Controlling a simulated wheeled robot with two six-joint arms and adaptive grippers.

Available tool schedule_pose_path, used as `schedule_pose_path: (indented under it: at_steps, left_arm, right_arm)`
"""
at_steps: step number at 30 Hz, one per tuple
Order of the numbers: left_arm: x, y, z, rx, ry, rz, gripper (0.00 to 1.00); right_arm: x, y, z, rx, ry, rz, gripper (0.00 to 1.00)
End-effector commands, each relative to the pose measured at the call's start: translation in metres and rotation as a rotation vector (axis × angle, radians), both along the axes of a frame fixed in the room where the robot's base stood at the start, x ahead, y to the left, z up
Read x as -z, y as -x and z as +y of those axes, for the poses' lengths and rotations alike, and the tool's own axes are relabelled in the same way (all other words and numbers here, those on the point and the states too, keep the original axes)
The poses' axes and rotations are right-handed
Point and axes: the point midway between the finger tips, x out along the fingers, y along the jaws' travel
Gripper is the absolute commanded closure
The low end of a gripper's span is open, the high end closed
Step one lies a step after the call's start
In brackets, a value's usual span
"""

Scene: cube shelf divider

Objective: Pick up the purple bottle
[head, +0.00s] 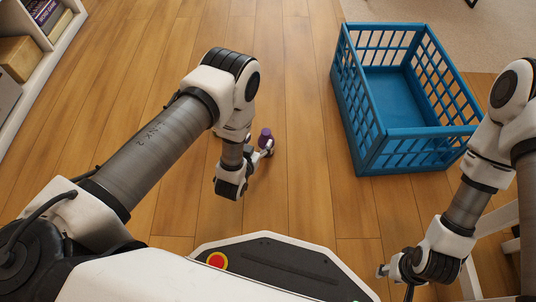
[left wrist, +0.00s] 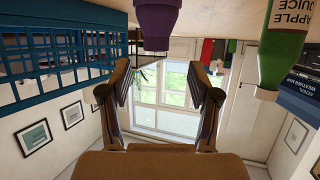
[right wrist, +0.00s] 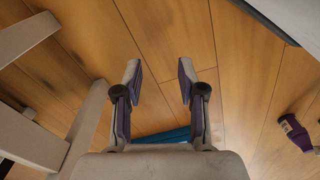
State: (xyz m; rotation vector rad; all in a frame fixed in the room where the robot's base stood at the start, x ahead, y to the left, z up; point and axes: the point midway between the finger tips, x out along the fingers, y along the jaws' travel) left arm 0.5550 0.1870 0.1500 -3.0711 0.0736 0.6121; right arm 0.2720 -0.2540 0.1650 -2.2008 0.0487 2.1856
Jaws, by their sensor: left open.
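The purple bottle (head: 265,136) is on the wooden floor, just beyond my left gripper (head: 262,149). My gripper and arm partly cover it in the head view. The left wrist view appears upside down; there the purple bottle (left wrist: 157,20) shows at the top middle, cut off by the frame edge. My left gripper (left wrist: 158,82) is open, with nothing between its fingers, and the bottle is outside the gap. My right gripper (right wrist: 158,78) is open and empty over bare floor, and it also shows at the lower right of the head view (head: 384,270).
A blue crate (head: 378,152), apparently empty, stands right of the bottle. A shelf (head: 72,28) with books and boxes is at upper left. A green apple juice bottle (left wrist: 285,40) shows in the left wrist view. White chair-like legs (right wrist: 30,135) stand near my right gripper. Middle floor is clear.

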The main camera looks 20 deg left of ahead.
Motion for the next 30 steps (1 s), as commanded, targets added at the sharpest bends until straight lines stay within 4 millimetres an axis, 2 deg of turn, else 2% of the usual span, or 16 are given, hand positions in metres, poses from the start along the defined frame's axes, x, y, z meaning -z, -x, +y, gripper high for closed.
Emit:
schedule_pose_path:
  at_steps: [5, 12, 15, 21, 22, 24, 27, 30]
  left_arm:
    - [0.011, -0.022, -0.002, 0.000, 0.000, -0.004, 0.38]
    - [0.030, -0.056, -0.008, 0.000, 0.000, -0.004, 0.38]
    - [0.031, -0.065, -0.009, 0.000, 0.000, -0.001, 0.38]
    - [0.027, -0.066, -0.009, 0.000, 0.000, 0.000, 0.38]
    - [0.027, -0.066, -0.009, 0.000, 0.000, 0.000, 0.45]
    - [0.027, -0.066, -0.008, 0.000, 0.000, 0.000, 0.70]
    - [0.028, -0.066, -0.008, 0.000, 0.000, 0.001, 1.00]
    - [0.028, -0.066, -0.008, 0.000, 0.000, 0.001, 1.00]
  right_arm:
    - [0.018, -0.001, 0.000, 0.002, 0.000, -0.004, 0.60]
    - [0.058, -0.012, -0.001, -0.013, 0.007, -0.034, 0.60]
    - [0.063, -0.016, -0.001, -0.017, 0.008, -0.043, 0.60]
    - [0.060, -0.016, -0.001, -0.018, 0.008, -0.044, 0.60]
    - [0.060, -0.016, -0.001, -0.018, 0.008, -0.044, 0.60]
    - [0.060, -0.016, -0.001, -0.018, 0.008, -0.044, 0.60]
    - [0.060, -0.016, -0.001, -0.018, 0.008, -0.044, 0.60]
    - [0.060, -0.016, -0.001, -0.018, 0.007, -0.044, 0.60]
